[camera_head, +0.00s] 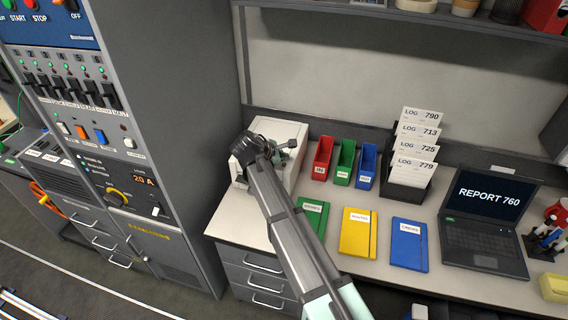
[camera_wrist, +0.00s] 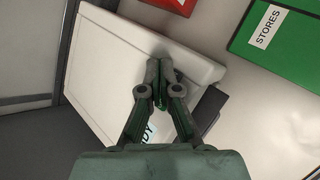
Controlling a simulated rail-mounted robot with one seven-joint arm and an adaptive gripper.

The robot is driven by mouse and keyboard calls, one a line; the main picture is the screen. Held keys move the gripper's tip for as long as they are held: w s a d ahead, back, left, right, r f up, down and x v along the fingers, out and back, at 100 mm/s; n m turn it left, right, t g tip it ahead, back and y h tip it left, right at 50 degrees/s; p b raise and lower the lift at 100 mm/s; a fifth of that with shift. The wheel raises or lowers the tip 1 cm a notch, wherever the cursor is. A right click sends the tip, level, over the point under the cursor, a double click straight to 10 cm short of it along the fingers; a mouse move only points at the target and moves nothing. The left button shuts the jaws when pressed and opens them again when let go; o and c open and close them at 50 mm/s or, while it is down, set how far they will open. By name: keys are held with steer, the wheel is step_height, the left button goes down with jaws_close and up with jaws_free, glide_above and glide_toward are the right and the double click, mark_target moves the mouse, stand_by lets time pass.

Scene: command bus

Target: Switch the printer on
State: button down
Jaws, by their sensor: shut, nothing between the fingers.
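The printer (camera_head: 280,127) is a pale box on the left end of the desk in the head view. My arm and wrist cover much of it. My gripper (camera_head: 289,147) is over the printer there. In the wrist view, my gripper (camera_wrist: 158,68) is shut and empty, its fingertips together over the white printer casing (camera_wrist: 105,60). I cannot tell if the tips touch the casing. A pale blue panel with letters ending in "DY" (camera_wrist: 148,131) shows partly between the fingers. A green spot (camera_wrist: 161,103) also shows between them. No power switch is clearly visible.
Red (camera_head: 322,159), green (camera_head: 345,162) and blue (camera_head: 367,165) bins stand right of the printer. Folders lie in front, including a green one marked STORES (camera_wrist: 275,40). A grey control cabinet (camera_head: 165,150) rises close on the left. A laptop (camera_head: 485,220) is at right.

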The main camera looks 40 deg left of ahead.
mark_target(283, 165)
steer(key=shift+r+p, duration=1.45)
steer(key=shift+r, duration=1.05)
